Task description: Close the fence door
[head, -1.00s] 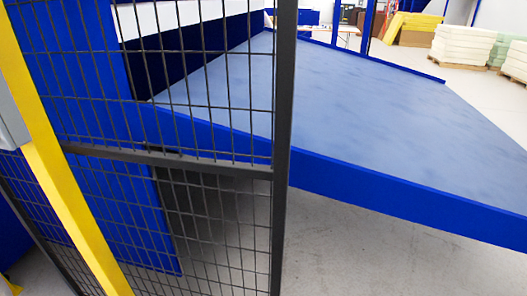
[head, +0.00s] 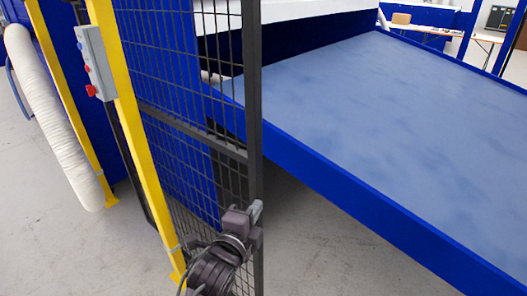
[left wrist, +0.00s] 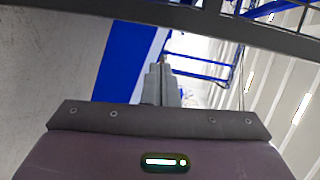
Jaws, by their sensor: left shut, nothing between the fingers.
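The fence door (head: 179,85) is a dark metal frame with wire mesh, left of centre in the head view. Its free upright edge (head: 254,110) stands in front of the blue table. My left gripper (head: 256,209) is at the lower part of that upright, shut with nothing between its fingers. Whether it touches the upright I cannot tell. In the left wrist view the shut fingers (left wrist: 161,85) point up the picture, and a dark bar (left wrist: 200,28) crosses the top. My right gripper is not in view.
A yellow post (head: 130,125) carries a grey control box (head: 95,62) with red buttons. A white ribbed hose (head: 50,115) hangs at the left. The large blue-edged table (head: 380,205) fills the right side. Grey floor is open at lower left.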

